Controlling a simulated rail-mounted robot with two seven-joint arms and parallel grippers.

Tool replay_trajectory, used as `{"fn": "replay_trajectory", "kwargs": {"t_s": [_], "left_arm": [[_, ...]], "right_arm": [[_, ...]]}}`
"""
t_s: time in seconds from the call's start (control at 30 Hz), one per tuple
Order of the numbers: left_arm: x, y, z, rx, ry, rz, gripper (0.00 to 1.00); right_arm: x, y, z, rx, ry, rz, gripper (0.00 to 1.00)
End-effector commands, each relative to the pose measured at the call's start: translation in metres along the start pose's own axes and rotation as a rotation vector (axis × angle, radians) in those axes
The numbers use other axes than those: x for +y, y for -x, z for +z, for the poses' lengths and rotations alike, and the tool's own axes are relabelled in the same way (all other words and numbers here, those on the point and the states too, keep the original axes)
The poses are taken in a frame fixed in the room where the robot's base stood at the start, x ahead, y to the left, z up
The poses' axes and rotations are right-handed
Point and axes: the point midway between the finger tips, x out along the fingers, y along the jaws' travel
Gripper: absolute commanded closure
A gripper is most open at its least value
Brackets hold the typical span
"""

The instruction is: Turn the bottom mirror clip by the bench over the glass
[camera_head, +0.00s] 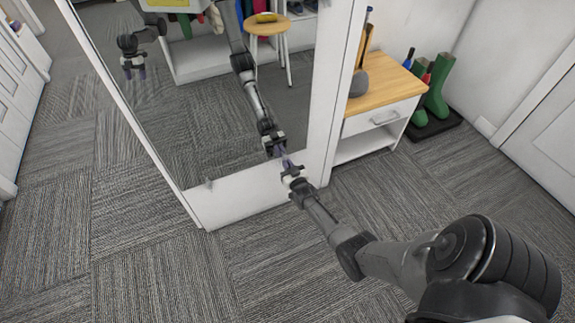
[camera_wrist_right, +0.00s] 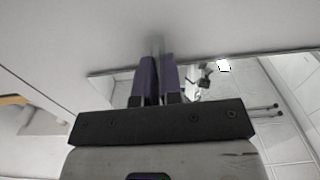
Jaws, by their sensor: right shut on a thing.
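The tall mirror (camera_head: 200,110) sits in a white frame (camera_head: 250,192) that stands on the carpet. My right gripper (camera_head: 285,160) is at the bottom of the glass, on the side near the bench (camera_head: 385,85). In the right wrist view its purple fingers (camera_wrist_right: 158,62) are shut on a small grey mirror clip (camera_wrist_right: 158,44), with the mirror edge (camera_wrist_right: 110,74) beside them. The gripper hides most of this clip, so I cannot tell its exact angle. Another small clip (camera_head: 209,182) shows at the bottom left of the glass. My left gripper shows only as a reflection.
The bench has a wooden top and a white drawer, just right of the frame. Green boots (camera_head: 438,88) stand on a dark tray (camera_head: 433,127) beyond it. A white door (camera_head: 545,140) is at the right. The carpet (camera_head: 150,260) in front is clear.

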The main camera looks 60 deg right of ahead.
Motion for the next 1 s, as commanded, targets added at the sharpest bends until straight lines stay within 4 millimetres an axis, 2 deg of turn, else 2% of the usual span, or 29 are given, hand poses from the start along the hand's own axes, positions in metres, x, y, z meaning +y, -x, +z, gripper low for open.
{"fn": "replay_trajectory", "kwargs": {"t_s": [0.17,0.2,0.43,0.77,0.87,1.0], "left_arm": [[0.0,0.0,0.0,0.0,0.0,0.0,0.32],[0.0,0.0,0.0,0.0,0.0,0.0,0.32],[0.001,0.0,0.0,0.001,0.004,0.003,0.32],[0.004,0.004,-0.002,0.002,0.013,0.01,0.32],[0.003,0.012,-0.005,0.002,0.012,0.01,0.32],[0.002,0.026,-0.009,0.002,0.011,0.009,0.32]], "right_arm": [[0.0,0.0,0.0,0.0,0.004,-0.001,1.0],[0.0,0.0,0.0,0.0,0.004,-0.001,0.91],[0.0,0.0,0.0,0.0,0.002,-0.001,0.69],[0.0,0.005,-0.001,-0.001,0.001,-0.001,0.68],[0.0,0.015,-0.003,-0.003,0.002,-0.001,0.68],[0.0,0.042,-0.004,-0.004,0.002,-0.001,0.68]]}}
